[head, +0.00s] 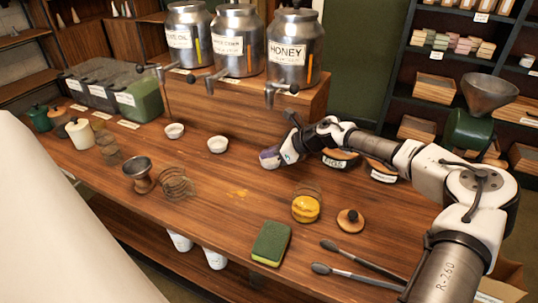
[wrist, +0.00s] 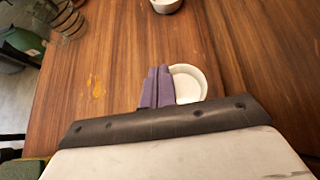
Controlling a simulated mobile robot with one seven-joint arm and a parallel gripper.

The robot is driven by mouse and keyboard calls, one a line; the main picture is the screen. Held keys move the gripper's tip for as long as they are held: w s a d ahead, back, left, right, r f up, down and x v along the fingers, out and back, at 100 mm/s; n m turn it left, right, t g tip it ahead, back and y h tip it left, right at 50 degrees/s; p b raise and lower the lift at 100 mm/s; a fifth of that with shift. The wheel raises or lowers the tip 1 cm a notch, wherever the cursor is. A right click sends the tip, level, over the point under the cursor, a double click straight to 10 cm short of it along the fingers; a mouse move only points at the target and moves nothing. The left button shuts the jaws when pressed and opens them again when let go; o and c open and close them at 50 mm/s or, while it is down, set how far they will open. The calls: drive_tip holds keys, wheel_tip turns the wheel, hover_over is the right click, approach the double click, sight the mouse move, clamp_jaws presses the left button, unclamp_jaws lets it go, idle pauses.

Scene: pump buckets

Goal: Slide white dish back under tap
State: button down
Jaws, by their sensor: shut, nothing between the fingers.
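A white dish (wrist: 190,84) sits on the wooden counter in the wrist view, just right of my fingertips and partly covered by them. I cannot tell whether they touch it.
Two more metal dispensers (head: 237,45) (head: 188,40) stand on the raised wooden shelf. An orange spill (head: 238,193) marks the clear middle of the counter.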

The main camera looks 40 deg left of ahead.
drive_tip(key=shift+a, duration=0.1)
drive_tip(key=w+d+b, duration=0.1)
drive_tip(key=d, duration=0.3)
drive_tip(key=w+d+b, duration=0.1)
drive_tip(key=d, duration=0.3)
drive_tip(key=w+d+b, duration=0.1)
drive_tip(key=d, duration=0.2)
drive_tip(key=shift+w+d, duration=0.3)
drive_tip(key=shift+d, duration=0.1)
